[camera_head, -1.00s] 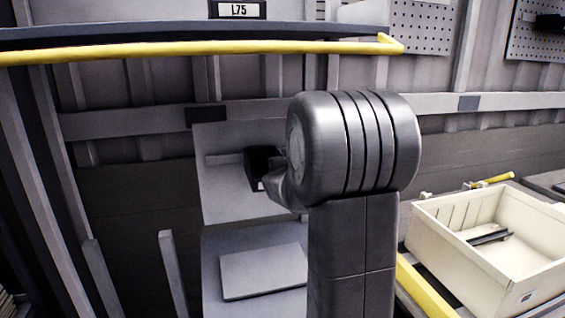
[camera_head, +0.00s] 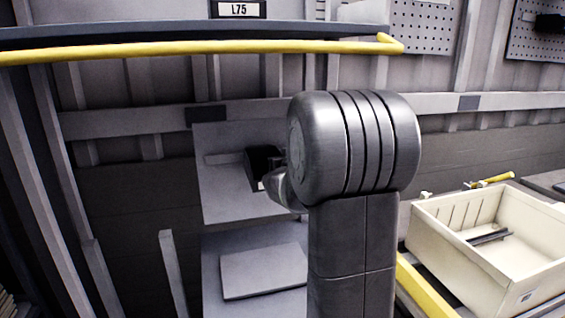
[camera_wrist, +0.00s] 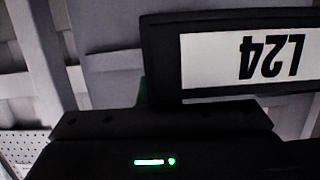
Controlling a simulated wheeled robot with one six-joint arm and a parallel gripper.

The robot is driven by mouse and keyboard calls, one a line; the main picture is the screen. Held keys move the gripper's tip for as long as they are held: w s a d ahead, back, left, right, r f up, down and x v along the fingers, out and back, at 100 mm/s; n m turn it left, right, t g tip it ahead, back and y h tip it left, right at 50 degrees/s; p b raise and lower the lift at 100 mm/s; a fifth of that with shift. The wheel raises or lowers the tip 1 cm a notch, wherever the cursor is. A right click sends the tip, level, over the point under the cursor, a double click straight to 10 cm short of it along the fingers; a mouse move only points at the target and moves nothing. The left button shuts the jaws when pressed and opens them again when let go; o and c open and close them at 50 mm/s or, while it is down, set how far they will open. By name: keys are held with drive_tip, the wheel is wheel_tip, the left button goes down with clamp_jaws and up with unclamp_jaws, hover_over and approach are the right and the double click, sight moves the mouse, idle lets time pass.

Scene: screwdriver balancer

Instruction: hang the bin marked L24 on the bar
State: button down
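A black-framed white plate marked L24 (camera_wrist: 243,61) shows upside down and close up in the wrist view. I cannot tell what it is fixed to. A dark housing with a green light (camera_wrist: 150,161), part of my own arm end, lies below it. In the head view a yellow bar (camera_head: 200,50) crosses the upper left, below a sign marked L75 (camera_head: 238,9). My gripper end (camera_head: 263,168) is partly hidden behind my grey arm, well below the bar. Its fingers and any hold cannot be made out.
A cream bin (camera_head: 470,265) with a dark tool inside stands at the lower right; its small label is unreadable. A yellow rail (camera_head: 425,290) runs beside it. Grey panels (camera_head: 225,200) and upright posts (camera_head: 172,270) are at the left and middle.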

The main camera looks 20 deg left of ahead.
drive_tip(key=shift+f+b, duration=0.4)
drive_tip(key=shift+f, duration=0.1)
idle(0.4)
drive_tip(key=c, duration=1.6)
unclamp_jaws()
drive_tip(key=shift+o, duration=0.2)
drive_tip(key=shift+s, duration=0.1)
drive_tip(key=p+v, duration=0.1)
drive_tip(key=v, duration=1.2)
drive_tip(key=shift+s+d+r, duration=0.15)
drive_tip(key=shift+s+d, duration=0.1)
drive_tip(key=shift+s, duration=0.05)
